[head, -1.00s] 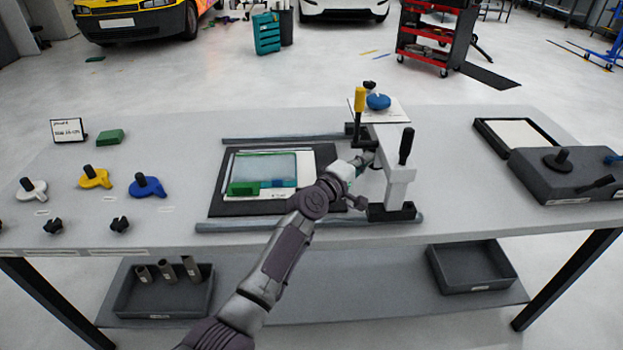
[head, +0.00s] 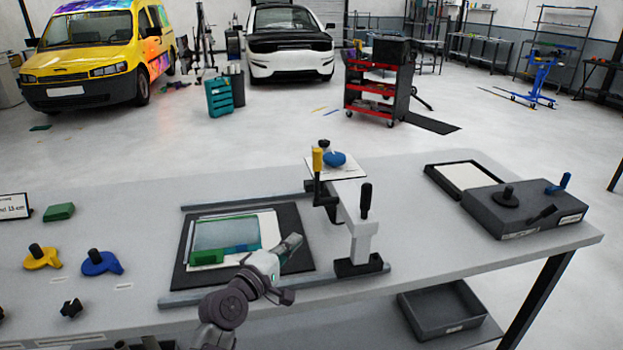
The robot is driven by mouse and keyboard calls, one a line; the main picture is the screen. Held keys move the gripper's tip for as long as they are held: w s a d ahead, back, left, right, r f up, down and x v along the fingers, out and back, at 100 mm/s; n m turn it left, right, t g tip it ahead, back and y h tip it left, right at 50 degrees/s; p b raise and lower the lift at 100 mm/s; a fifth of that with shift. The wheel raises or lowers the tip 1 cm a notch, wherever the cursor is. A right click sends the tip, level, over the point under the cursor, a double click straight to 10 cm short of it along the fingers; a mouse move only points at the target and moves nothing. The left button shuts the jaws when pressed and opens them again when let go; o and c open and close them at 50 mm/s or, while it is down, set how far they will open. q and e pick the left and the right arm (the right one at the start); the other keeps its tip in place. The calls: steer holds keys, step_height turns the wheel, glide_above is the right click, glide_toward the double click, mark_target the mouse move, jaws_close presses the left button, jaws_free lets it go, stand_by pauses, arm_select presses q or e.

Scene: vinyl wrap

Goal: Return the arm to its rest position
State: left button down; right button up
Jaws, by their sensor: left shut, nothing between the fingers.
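My left arm comes in from the bottom of the head view, and its gripper (head: 290,244) is over the front right part of the dark mat (head: 295,222). The gripper is small in the picture, shut, with nothing seen in it. It is left of the grey clamp-like bridge (head: 362,232) with black and yellow handles, and apart from it. On the mat lie a white sheet and a green translucent film (head: 225,232), with a green block (head: 207,256) at the front edge. My right gripper is not in view.
Yellow (head: 42,258) and blue (head: 100,263) knobbed tools lie at the left. A dark box (head: 525,208) with knobs and a tray (head: 462,176) stand at the right. A rail (head: 180,300) runs along the front of the mat. The table between bridge and box is clear.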

arm_select(q)
steer(key=s+a+f+m+g+y, duration=0.2)
steer(key=s+f+m+g, duration=0.25)
steer(key=s+f, duration=0.4)
steer(key=s+a+f+m+g+y, duration=0.1)
steer(key=s+a+f+m+g, duration=0.15)
steer(key=s+f+m, duration=0.6)
steer(key=s+a+f+m+g+y, duration=0.1)
steer(key=s+a+g+y, duration=0.25)
steer(key=s, duration=0.75)
steer(key=s+a+g+y, duration=0.2)
steer(key=s+a, duration=0.3)
steer(key=s, duration=0.6)
step_height(320, 180, down, 26)
steer(key=s+a+f+g, duration=0.2)
steer(key=s+f, duration=1.4)
steer(key=s, duration=0.1)
steer(key=shift+a, duration=0.15)
steer(key=shift+s, duration=0.1)
